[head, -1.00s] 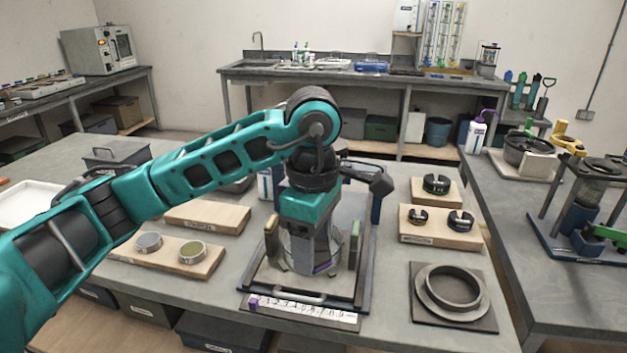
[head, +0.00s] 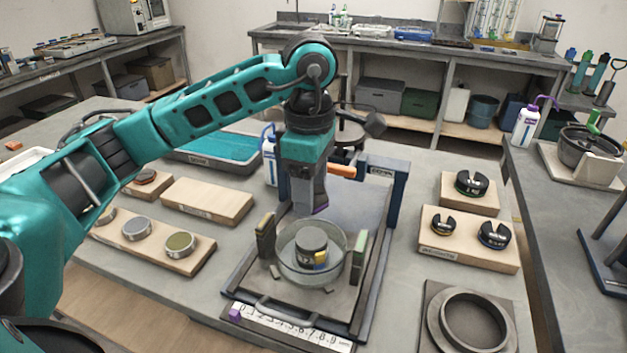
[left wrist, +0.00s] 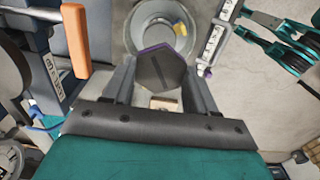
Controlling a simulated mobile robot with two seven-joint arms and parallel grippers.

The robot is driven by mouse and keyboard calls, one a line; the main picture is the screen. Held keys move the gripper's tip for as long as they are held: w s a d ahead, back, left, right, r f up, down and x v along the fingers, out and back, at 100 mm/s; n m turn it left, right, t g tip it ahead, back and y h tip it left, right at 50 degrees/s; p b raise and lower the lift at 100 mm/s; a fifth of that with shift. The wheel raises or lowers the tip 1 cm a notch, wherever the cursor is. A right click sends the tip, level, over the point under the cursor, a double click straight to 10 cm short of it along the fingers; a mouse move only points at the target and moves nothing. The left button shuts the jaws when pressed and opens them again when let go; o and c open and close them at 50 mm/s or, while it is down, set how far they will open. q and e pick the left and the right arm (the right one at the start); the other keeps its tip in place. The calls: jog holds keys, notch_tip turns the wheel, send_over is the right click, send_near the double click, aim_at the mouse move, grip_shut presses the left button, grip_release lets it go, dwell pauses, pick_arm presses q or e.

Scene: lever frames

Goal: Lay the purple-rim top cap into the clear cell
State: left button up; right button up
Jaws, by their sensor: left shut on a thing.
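My left gripper (head: 306,208) is shut on the purple-rim top cap. In the left wrist view the cap (left wrist: 160,74) is a dark, six-sided plate with a purple edge, between the two fingers. In the head view only a bit of its purple rim (head: 320,210) shows below the fingers. The clear cell (head: 341,270) is a round glass-like wall on the framed stand, just below and in front of the gripper, apart from the cap. A dark cylinder (head: 311,243) with a yellow mark stands inside it. The cell also shows beyond the cap in the left wrist view (left wrist: 143,22).
Upright posts, one yellowish (head: 266,237) and one green (head: 359,255), flank the cell. An orange-handled bar (head: 342,171) stands behind it. A ruler strip (head: 285,328) lies in front. Wooden boards (head: 207,201) and a dark ring (head: 474,321) lie to the sides.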

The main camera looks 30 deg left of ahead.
pick_arm(q)
jog(key=b, duration=0.3)
send_over(311, 238)
jog(key=shift+f, duration=2.15)
jog(key=shift+f+b, duration=1.4)
jog(key=shift+f, duration=0.35)
jog(key=shift+f+b, duration=0.2)
jog(key=shift+b, duration=0.1)
jog(key=o, duration=1.4)
jog(key=shift+c, duration=0.2)
notch_tip(311, 238, up, 13)
jog(key=p, duration=0.3)
